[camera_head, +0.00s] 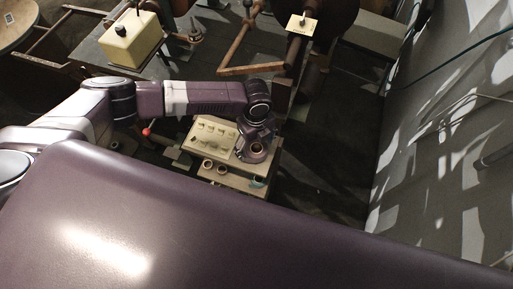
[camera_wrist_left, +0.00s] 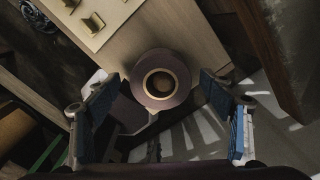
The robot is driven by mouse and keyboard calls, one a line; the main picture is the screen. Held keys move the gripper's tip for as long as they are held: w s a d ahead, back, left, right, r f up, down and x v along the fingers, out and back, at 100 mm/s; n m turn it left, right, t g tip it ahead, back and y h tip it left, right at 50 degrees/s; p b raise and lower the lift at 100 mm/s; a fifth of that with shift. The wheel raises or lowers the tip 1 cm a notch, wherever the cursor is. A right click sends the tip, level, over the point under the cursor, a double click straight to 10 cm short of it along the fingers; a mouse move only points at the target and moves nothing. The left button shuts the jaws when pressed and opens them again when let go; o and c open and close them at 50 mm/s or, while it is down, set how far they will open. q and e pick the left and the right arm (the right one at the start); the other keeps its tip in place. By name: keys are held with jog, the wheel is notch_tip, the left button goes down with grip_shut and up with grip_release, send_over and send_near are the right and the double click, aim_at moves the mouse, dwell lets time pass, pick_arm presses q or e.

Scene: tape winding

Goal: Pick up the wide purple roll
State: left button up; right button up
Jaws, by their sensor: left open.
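The wide purple roll (camera_wrist_left: 160,60) sits on the wooden table top, seen from above in the left wrist view, with a tan core around a dark hole. My left gripper (camera_wrist_left: 163,112) is open. Its two blue-padded fingers lie left and right of the roll, a little toward the bottom of the picture, with gaps on both sides. In the head view the left gripper (camera_head: 257,150) is over the right part of the small table, and a ring-shaped roll (camera_head: 254,157) shows beneath it, partly covered. My right gripper is not in view.
A cream board (camera_head: 208,138) with several pegs lies on the small table (camera_head: 235,181), left of the gripper. Two small rings (camera_head: 208,165) sit near its front. A wooden frame (camera_head: 250,69) stands behind. A wall (camera_head: 440,150) rises at the right, with dark floor before it.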

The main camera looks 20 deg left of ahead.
pick_arm(q)
jog(key=shift+f, duration=0.4)
jog(key=shift+c, duration=0.3)
jog(key=c, duration=1)
jog(key=shift+c, duration=1.1)
jog(key=shift+r, duration=0.1)
notch_tip(320, 180, up, 20)
jog(key=b, duration=0.2)
jog(key=s+a+r+n, duration=0.2)
jog(key=s+r+n, duration=0.2)
jog(key=n, duration=0.9)
jog(key=s+a+r+n, duration=0.3)
jog(key=s+r+n, duration=0.1)
jog(key=n, duration=0.8)
jog(key=shift+a+r+n, duration=0.35)
jog(key=shift+r+n, duration=0.05)
